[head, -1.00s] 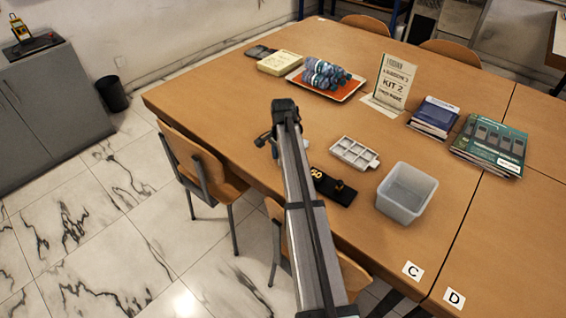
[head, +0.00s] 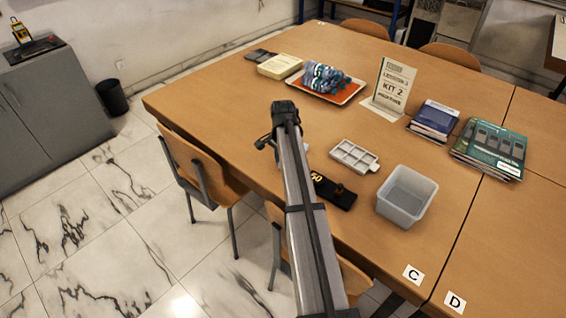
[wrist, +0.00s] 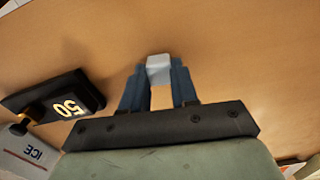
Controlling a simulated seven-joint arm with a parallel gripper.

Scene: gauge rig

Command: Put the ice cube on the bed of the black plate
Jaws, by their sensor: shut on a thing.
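A small pale ice cube (wrist: 158,69) is between the blue fingertips of my gripper (wrist: 159,75) in the wrist view. The fingers are shut on it, above bare wooden table. The black plate (wrist: 72,88) lies to the left of the gripper and apart from it, marked "50", with a dark knob and a yellowish part. It also shows in the head view (head: 345,201), to the right of my arm and partly hidden by it. My gripper is mostly hidden behind the arm in the head view, and the cube cannot be made out there.
A white compartment tray (head: 355,156) lies just behind the black plate. A translucent bin (head: 405,195) stands to the right. Books (head: 434,119), a kit sign (head: 392,86) and an orange tray (head: 348,91) with blue bundles are farther back. The table (head: 215,105) is bare left of the arm.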

